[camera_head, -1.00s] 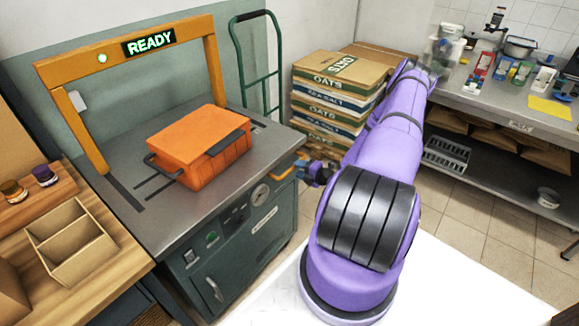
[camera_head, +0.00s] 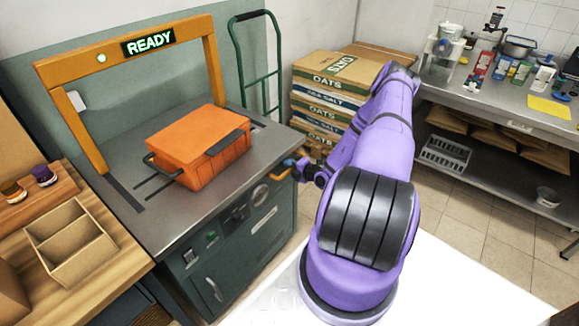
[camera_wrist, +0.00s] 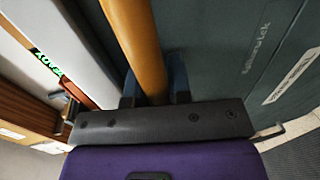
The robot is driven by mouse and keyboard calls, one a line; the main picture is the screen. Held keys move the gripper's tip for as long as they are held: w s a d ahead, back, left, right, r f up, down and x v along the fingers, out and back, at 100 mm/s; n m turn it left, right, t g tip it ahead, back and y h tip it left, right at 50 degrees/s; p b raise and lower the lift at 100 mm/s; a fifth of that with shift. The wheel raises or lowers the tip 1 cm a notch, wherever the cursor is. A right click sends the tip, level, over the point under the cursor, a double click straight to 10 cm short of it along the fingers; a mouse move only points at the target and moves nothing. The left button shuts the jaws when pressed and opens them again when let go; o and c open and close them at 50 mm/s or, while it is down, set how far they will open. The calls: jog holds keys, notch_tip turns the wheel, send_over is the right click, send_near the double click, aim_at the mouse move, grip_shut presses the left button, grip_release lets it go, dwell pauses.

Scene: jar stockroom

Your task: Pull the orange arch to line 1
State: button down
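The orange arch (camera_head: 122,48) stands upright across the back of the grey steel machine top (camera_head: 172,228); its READY sign (camera_head: 148,42) and a small lamp are lit green. Dark slots (camera_head: 125,193) run forward from its feet. Short dark lines (camera_head: 155,184) mark the top; no number is readable on them. My gripper (camera_head: 302,170) is at the machine's right front edge, beside an orange handle (camera_head: 287,163). In the wrist view the orange bar (camera_wrist: 143,45) runs between my fingers (camera_wrist: 155,85), which appear to press on both sides of it. The bar's far end is out of frame.
An orange case (camera_head: 197,140) with dark handles sits on the machine top, in front of the arch. A wooden bench with a divided box (camera_head: 72,243) adjoins at left. Stacked oats and salt boxes (camera_head: 325,95) stand behind my arm. A steel shelf table (camera_head: 480,105) is at right.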

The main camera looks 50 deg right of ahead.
jog(key=f+v, duration=0.1)
jog(key=v, duration=0.7)
jog(key=f+v, duration=0.2)
jog(key=v, duration=0.7)
jog(key=shift+s+d+f, duration=0.2)
jog(key=shift+s+f, duration=0.05)
jog(key=shift+s, duration=0.45)
jog(key=c, duration=1.1)
grip_release()
jog(key=shift+o, duration=0.2)
jog(key=v, duration=1)
jog(key=shift+s, duration=0.4)
jog(key=shift+d+r, duration=0.1)
